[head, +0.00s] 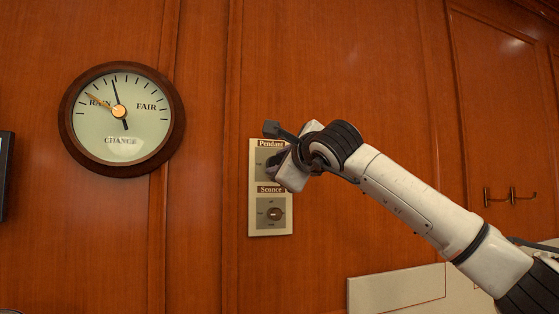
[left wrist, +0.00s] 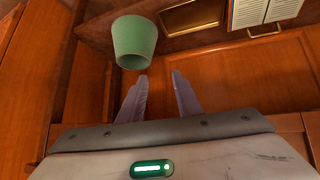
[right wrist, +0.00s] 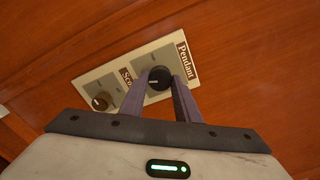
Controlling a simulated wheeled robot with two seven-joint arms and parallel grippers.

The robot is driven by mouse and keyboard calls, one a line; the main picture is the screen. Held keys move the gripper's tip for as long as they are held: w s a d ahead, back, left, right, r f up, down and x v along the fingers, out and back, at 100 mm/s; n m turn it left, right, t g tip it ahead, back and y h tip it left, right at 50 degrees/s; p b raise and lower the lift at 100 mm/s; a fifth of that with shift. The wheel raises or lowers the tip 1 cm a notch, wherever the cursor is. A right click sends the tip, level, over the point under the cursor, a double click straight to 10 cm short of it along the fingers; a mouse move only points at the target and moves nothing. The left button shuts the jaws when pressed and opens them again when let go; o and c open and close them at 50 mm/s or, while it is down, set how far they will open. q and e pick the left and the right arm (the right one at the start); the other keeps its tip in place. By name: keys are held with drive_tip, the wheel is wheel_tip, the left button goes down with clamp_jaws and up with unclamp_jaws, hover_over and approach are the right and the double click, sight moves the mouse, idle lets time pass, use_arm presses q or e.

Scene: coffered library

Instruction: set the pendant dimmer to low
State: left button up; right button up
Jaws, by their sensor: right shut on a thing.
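The switch plate (head: 284,224) is on the wood wall, with a Pendant dimmer above and a Sconce dimmer (head: 275,213) below. In the head view my right gripper (head: 274,166) covers most of the Pendant dial. In the right wrist view the dark round Pendant knob (right wrist: 158,78) sits between the fingertips of my right gripper (right wrist: 160,84), which is shut on it. Its pale pointer mark faces left in that view. The Sconce knob (right wrist: 100,103) is clear of the fingers. My left gripper (left wrist: 160,82) is open and empty, seen only in the left wrist view.
A round barometer (head: 174,128) hangs left of the plate. In the left wrist view a green cup-like container (left wrist: 134,42) is just beyond the left fingers. The wall around the plate is clear.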

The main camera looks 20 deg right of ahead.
drive_tip(key=n+p, duration=0.1)
drive_tip(key=n, duration=0.2)
drive_tip(key=shift+r+n, duration=0.1)
drive_tip(key=shift+n, duration=0.3)
drive_tip(key=n+p, duration=0.1)
drive_tip(key=n, duration=0.1)
drive_tip(key=shift+n, duration=0.4)
drive_tip(key=n+p, duration=0.1)
drive_tip(key=n, duration=0.3)
drive_tip(key=shift+n, duration=0.3)
drive_tip(key=n+p, duration=0.1)
drive_tip(key=n, duration=0.1)
drive_tip(key=shift+n, duration=0.3)
drive_tip(key=n+p, duration=0.2)
drive_tip(key=n, duration=0.2)
use_arm(q)
drive_tip(key=shift+s+a+r+p, duration=0.2)
drive_tip(key=shift+a+r, duration=0.05)
drive_tip(key=shift+r, duration=0.55)
drive_tip(key=shift+s+a+r+p, duration=0.2)
drive_tip(key=shift+a+r, duration=0.1)
drive_tip(key=shift+r, duration=0.55)
drive_tip(key=shift+s+a+r+p, duration=0.15)
drive_tip(key=shift+a+r+p, duration=0.1)
drive_tip(key=shift+r, duration=0.55)
use_arm(e)
drive_tip(key=shift+n, duration=2.1)
drive_tip(key=shift+f, duration=0.2)
